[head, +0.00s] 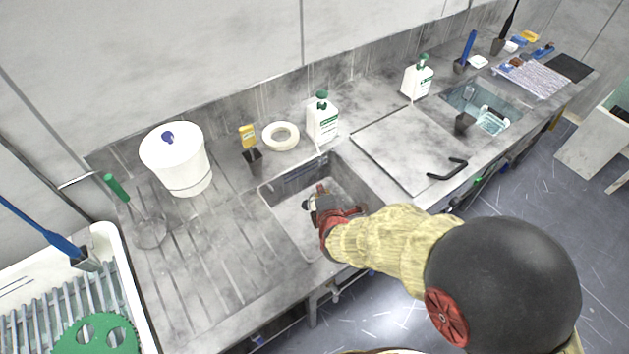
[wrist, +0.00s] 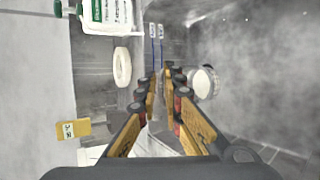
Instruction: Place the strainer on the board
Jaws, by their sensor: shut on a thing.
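My gripper (head: 318,203) is down inside the near sink. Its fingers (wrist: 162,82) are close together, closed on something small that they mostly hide. A small round pale thing with a dark rim (wrist: 203,82) shows right beside the fingertips in the wrist view. It may be the strainer, but I cannot tell whether it is what the fingers hold. A round, mesh-like tool with a green handle (head: 150,231) lies on the ribbed drainer at left. A flat grey board (head: 405,143) with a black handle lies on the counter right of the sink.
The sink walls (head: 290,180) surround my gripper. A second basin (head: 480,103) lies at far right.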

